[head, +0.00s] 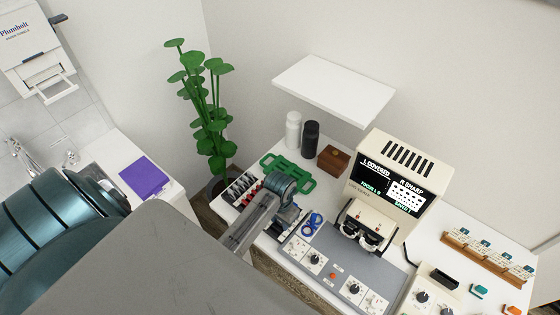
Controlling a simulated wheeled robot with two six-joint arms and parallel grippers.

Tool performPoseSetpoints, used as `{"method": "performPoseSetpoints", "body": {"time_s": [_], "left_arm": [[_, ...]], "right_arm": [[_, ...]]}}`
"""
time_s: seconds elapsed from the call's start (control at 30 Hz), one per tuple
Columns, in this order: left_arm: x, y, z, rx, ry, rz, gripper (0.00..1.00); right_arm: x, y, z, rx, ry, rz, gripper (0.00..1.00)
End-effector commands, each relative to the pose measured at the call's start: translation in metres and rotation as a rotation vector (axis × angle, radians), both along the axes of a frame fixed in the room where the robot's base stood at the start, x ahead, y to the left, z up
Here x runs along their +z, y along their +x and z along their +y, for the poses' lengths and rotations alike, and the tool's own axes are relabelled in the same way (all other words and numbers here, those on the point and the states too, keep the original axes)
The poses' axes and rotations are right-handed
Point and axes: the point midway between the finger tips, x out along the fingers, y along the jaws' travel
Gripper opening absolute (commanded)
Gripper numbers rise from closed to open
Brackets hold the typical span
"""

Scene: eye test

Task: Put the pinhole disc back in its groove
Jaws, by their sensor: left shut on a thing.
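My left arm comes in from the left, and its gripper (288,216) is low over the white table, just right of the rack. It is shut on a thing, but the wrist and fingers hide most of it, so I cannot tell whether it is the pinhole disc. The rack (237,190) at the table's left end has several slots with red, black and white pieces. It is partly hidden by my arm, and I cannot make out which groove is empty. My right gripper is not in view.
A blue ringed item (312,223) lies close right of the gripper. A green handled frame (288,168) is behind it. A cream tester (397,190) with a lit screen stands right, on a grey base (335,262). A wooden box (332,158) and two bottles stand behind. A shelf (335,88) hangs above.

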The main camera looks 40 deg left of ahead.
Motion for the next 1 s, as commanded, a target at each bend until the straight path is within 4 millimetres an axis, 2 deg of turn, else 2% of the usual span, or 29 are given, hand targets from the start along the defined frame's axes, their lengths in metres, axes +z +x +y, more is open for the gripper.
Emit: {"method": "performPoseSetpoints", "body": {"time_s": [0.23,0.27,0.37,0.63,0.77,0.87,1.0], "left_arm": [[0.000,0.000,0.000,0.000,0.000,0.000,0.12],[0.000,0.000,0.000,0.000,0.000,0.000,0.39],[0.000,0.000,0.000,0.000,0.000,0.000,0.58],[0.000,0.000,0.000,0.000,0.000,0.000,0.58],[0.007,0.001,0.000,0.000,0.001,-0.003,0.58],[0.021,0.001,0.001,0.000,0.002,-0.005,0.58],[0.049,0.002,0.000,0.000,0.000,-0.007,0.58]], "right_arm": [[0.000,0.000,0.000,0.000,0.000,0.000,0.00],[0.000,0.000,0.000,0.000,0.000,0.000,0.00],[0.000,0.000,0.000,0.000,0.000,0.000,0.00],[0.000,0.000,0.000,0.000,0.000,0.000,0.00],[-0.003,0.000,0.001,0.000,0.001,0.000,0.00],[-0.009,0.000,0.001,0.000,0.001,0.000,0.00],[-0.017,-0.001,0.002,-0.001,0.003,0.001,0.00]]}}
